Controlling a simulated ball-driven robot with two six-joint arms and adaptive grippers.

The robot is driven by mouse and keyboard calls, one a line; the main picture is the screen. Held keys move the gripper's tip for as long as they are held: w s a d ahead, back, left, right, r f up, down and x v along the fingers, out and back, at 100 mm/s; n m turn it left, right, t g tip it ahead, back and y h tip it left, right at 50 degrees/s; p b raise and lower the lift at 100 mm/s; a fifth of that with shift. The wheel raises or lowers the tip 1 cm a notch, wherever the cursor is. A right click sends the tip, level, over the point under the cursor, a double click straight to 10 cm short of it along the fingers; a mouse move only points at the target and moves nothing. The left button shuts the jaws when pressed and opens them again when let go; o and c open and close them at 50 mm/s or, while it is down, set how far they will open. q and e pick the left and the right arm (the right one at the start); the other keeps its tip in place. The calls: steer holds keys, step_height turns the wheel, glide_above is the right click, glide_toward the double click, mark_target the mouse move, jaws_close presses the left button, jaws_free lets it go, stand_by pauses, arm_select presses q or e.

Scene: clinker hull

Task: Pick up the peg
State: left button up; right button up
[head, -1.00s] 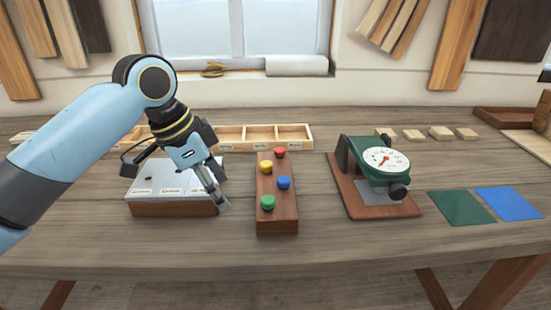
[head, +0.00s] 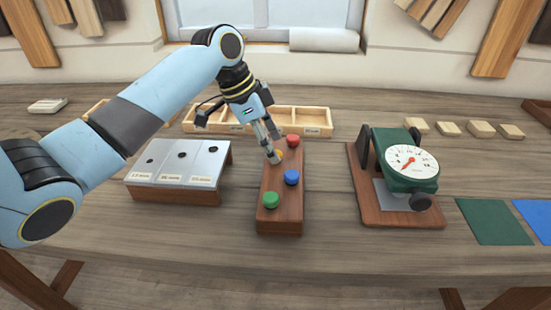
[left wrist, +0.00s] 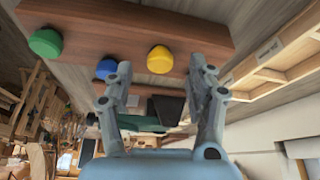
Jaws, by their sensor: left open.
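A dark wooden block (head: 279,210) holds round-headed pegs: red (head: 292,140), yellow (head: 277,154), blue (head: 291,177) and green (head: 270,200). My left gripper (head: 272,152) is at the yellow peg, whose head is partly hidden by the fingers in the head view. In the left wrist view the two fingers (left wrist: 158,72) are apart, with the yellow peg (left wrist: 160,60) showing in the gap between them. Blue (left wrist: 106,69) and green (left wrist: 45,42) show to the left there. I cannot tell whether a finger touches the yellow peg. My right gripper is out of view.
A metal-topped block with labelled holes (head: 180,163) stands left of the peg block. A green dial gauge (head: 395,170) on a wooden base stands to the right. A compartmented tray (head: 316,122) lies behind. Green (head: 497,222) and blue (head: 538,216) mats lie far right.

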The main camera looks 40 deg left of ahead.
arm_select(q)
steer(key=shift+x, duration=1)
steer(key=shift+f, duration=0.1)
steer(key=shift+c, duration=1.3)
steer(key=c, duration=0.4)
steer(key=shift+c, duration=1.1)
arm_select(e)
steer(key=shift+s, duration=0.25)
